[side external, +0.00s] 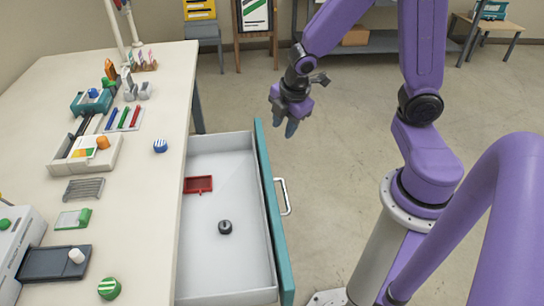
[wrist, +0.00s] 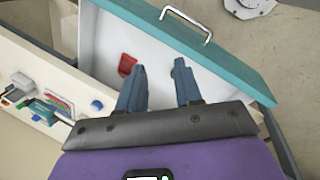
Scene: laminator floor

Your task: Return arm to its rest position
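My gripper (side external: 284,122) hangs in the air above and beyond the far end of the open drawer, with its fingers pointing down. In the wrist view my gripper (wrist: 159,75) has its two grey-blue fingers apart, with nothing between them. My purple arm is bent, and its forearm reaches down to the gripper from the upper right. The drawer (side external: 205,270) is pulled out from the table and shows a white inside. A red tray (side external: 198,184) and a small black round object (side external: 225,227) lie in it. The red tray also shows in the wrist view (wrist: 127,65).
The drawer's teal front (side external: 271,215) with a metal handle (side external: 283,197) stands out to the right. The long table (side external: 150,200) at left holds several small items, including a blue striped object (side external: 160,146) near its edge. Open floor lies behind the gripper.

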